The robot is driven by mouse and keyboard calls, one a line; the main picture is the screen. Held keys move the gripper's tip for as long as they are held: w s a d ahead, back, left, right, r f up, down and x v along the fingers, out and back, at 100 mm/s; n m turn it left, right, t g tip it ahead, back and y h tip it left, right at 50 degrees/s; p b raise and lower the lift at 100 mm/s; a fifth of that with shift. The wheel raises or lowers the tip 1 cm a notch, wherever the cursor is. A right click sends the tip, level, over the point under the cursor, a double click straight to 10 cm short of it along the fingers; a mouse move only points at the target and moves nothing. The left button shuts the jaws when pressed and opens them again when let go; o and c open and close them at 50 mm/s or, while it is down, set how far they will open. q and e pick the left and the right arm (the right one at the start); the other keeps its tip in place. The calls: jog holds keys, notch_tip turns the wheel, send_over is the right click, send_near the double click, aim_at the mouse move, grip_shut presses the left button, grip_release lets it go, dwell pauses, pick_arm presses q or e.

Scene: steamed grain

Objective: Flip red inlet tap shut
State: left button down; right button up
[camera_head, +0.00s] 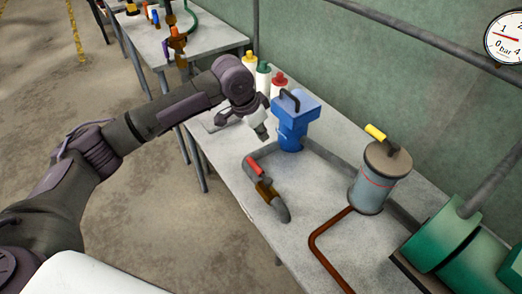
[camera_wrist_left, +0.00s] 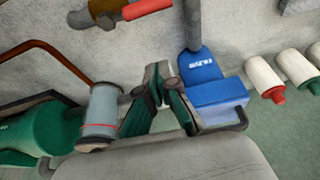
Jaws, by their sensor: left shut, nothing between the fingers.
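The red tap handle (camera_head: 254,165) sits on a brass valve (camera_head: 266,189) in a grey pipe on the bench, and looks roughly in line with the pipe. In the left wrist view the red handle (camera_wrist_left: 147,9) is at the top edge, partly cut off, with the brass valve beside it. My left gripper (camera_head: 262,131) is above the bench, beyond the handle and apart from it, near the blue unit. In the left wrist view my left gripper's fingers (camera_wrist_left: 161,72) are together with nothing between them. My right gripper is not in view.
A blue unit (camera_head: 292,131) with a black handle stands just right of my gripper. A grey canister (camera_head: 369,193) with a yellow lever, a copper pipe (camera_head: 326,262) and green machinery (camera_head: 440,235) are to the right. Several bottles (camera_head: 263,80) stand behind. The bench front is clear.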

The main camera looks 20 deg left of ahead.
aim_at(259, 172)
pick_arm(q)
notch_tip(259, 172, down, 10)
jog(key=p, duration=0.1)
jog(key=shift+s+a, duration=0.2)
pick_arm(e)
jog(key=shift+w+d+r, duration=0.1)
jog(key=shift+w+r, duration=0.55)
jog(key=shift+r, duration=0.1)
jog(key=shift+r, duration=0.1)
